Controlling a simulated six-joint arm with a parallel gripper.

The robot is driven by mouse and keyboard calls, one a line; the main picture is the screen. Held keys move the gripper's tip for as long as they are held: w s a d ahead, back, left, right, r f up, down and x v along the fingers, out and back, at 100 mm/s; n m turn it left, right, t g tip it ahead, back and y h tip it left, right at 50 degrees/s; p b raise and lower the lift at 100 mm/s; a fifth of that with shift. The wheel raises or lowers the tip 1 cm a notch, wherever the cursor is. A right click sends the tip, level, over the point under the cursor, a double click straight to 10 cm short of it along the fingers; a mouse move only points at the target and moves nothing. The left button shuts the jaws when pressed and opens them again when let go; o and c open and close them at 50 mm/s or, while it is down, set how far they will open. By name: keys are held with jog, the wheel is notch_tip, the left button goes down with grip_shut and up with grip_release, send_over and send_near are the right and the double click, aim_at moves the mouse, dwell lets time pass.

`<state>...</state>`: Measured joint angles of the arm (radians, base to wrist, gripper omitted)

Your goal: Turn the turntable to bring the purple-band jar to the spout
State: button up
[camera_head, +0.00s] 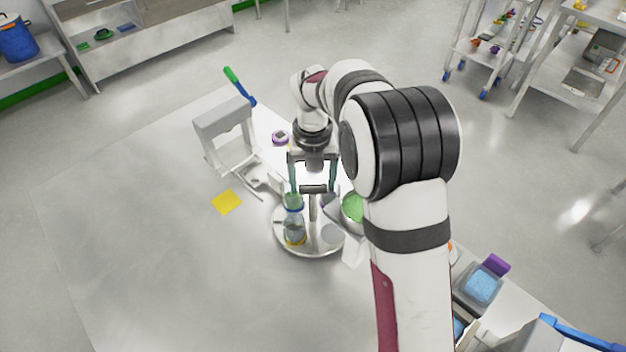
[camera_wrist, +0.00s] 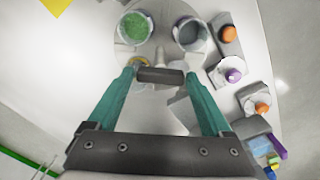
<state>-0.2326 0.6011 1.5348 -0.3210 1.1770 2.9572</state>
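The round grey turntable (camera_head: 318,246) stands on the pale table and bears several jars. It also shows in the wrist view (camera_wrist: 158,22). A dark crossbar handle (camera_wrist: 160,75) rises from its middle on a pale post. My gripper (camera_head: 313,184) is above the turntable, its teal fingers open at either end of the crossbar; I cannot tell whether they touch it. A clear jar (camera_head: 294,228) stands at the front left of the turntable. In the wrist view, a grey-filled jar (camera_wrist: 189,33) shows a little purple at its rim. I cannot make out the spout for certain.
A white frame (camera_head: 222,122) and a blue lever with a green grip (camera_head: 239,86) stand behind left. A yellow square (camera_head: 226,202) lies on the table. A purple-topped item (camera_wrist: 233,75) and orange-topped items (camera_wrist: 230,33) are close on the right. The table's left is clear.

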aim_at(324, 247)
jog(key=shift+o, duration=0.9)
jog(key=shift+r, duration=0.1)
